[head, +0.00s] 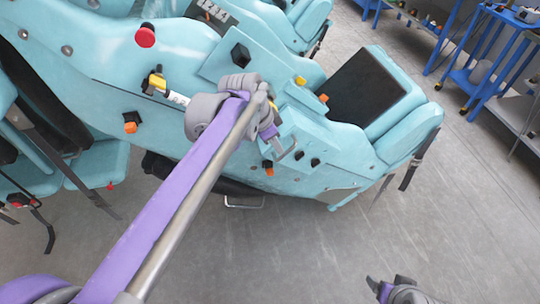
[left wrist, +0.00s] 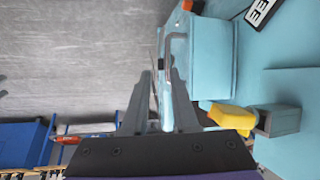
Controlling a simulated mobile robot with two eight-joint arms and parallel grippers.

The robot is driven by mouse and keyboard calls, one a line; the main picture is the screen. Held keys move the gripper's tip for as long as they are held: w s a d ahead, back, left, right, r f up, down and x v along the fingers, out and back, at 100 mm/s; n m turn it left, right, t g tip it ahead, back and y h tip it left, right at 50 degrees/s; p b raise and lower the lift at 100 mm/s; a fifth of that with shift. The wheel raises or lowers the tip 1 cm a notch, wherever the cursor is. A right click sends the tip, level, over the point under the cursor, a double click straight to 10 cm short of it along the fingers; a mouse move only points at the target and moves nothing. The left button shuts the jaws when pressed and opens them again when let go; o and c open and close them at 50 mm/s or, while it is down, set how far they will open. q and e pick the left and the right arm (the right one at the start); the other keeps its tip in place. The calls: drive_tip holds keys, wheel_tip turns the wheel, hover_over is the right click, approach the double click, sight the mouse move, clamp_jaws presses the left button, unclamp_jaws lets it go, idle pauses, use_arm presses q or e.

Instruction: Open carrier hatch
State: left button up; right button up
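The light-blue coaster carrier (head: 330,165) fills the upper middle of the head view. A small hatch box (left wrist: 208,60) stands out from its side in the left wrist view, with a thin bent metal handle (left wrist: 168,50) on its face. The handle also shows in the head view (head: 289,152). My left gripper (head: 277,140) is at the carrier's side by this handle. In the left wrist view its fingers (left wrist: 160,78) are apart, with the handle's lower part between or just beyond them; contact is unclear. My right gripper (head: 388,287) is low at the right, clear of the carrier.
A red knob (head: 145,36), a yellow fitting (head: 157,82) and orange knobs (head: 130,124) stick out of the carrier's side. A yellow block (left wrist: 230,117) is close beside my left gripper. Blue racks (head: 480,60) stand at the upper right. The grey floor (head: 300,250) in front is open.

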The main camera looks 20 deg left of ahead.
sight(286, 152)
use_arm(q)
drive_tip(key=shift+m, duration=0.5)
drive_tip(key=x, duration=0.3)
drive_tip(key=w+x, duration=0.1)
drive_tip(key=x, duration=0.3)
drive_tip(key=w+x, duration=0.1)
drive_tip(key=x, duration=0.3)
drive_tip(key=shift+a+r+b, duration=0.15)
drive_tip(key=shift+r+b, duration=0.2)
drive_tip(key=shift+r, duration=0.05)
drive_tip(key=shift+s, duration=0.1)
drive_tip(key=shift+c, duration=0.3)
clamp_jaws()
